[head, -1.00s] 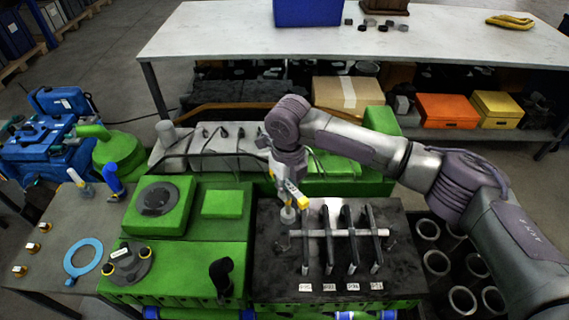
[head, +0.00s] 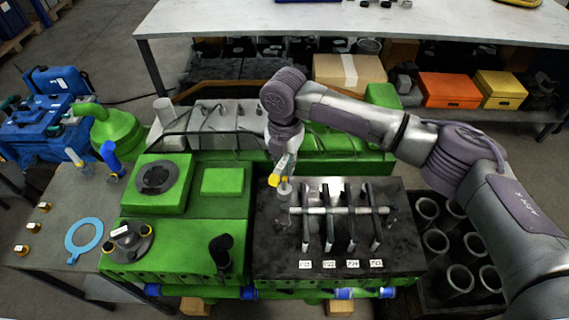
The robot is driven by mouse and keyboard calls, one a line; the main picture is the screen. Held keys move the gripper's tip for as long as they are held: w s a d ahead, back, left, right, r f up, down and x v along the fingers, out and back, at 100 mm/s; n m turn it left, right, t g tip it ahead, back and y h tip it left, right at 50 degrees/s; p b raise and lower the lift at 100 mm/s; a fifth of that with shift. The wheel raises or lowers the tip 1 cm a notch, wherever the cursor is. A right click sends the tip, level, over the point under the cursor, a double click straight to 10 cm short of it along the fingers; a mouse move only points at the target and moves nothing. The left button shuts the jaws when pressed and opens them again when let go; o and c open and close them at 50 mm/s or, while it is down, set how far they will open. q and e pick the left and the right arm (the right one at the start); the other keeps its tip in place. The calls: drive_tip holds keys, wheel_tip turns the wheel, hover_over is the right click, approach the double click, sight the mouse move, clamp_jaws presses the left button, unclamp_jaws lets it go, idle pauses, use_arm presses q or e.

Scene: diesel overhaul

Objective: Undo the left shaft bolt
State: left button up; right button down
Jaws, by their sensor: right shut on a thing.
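The grey shaft (head: 338,211) lies across several dark rocker arms (head: 329,232) on top of the dark engine head (head: 268,255). My right gripper (head: 284,176) is over the left end of the shaft, shut on a slim upright tool with a grey round lower end (head: 284,190). A yellow part shows at the fingers. The tool's lower end is at the shaft's left end. The left shaft bolt itself is hidden or too small to make out under it. My left gripper is not in view.
The green engine block (head: 180,235) with a black bent pipe (head: 221,250) is to the left. A blue ring (head: 84,238) and small brass parts lie on the side table (head: 60,205). A crate of cylinder liners (head: 455,260) stands at the right. A white bench (head: 400,45) is behind.

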sight(285, 178)
drive_tip(key=m+b, duration=0.1)
drive_tip(key=m, duration=0.1)
drive_tip(key=f+m, duration=0.1)
drive_tip(key=m, duration=0.1)
drive_tip(key=shift+m+b, duration=0.3)
drive_tip(key=shift+b, duration=0.05)
drive_tip(key=m+b, duration=0.1)
drive_tip(key=m, duration=0.2)
drive_tip(key=shift+f, duration=0.2)
drive_tip(key=m+p, duration=0.5)
drive_tip(key=p, duration=0.1)
drive_tip(key=shift+r+m, duration=0.2)
drive_tip(key=shift+m, duration=0.2)
drive_tip(key=m+p, duration=0.2)
drive_tip(key=m, duration=0.1)
drive_tip(key=f+m+p, duration=0.1)
drive_tip(key=m+p, duration=0.1)
drive_tip(key=p, duration=0.1)
drive_tip(key=shift+m, duration=0.4)
wheel_tip(285, 178, down, 2)
drive_tip(key=shift+f+b, duration=0.1)
drive_tip(key=shift+b, duration=0.65)
drive_tip(key=shift+w+f+b, duration=0.1)
drive_tip(key=shift+f+b, duration=0.25)
drive_tip(key=shift+f, duration=0.5)
drive_tip(key=shift+r, duration=0.1)
drive_tip(key=shift+p, duration=0.4)
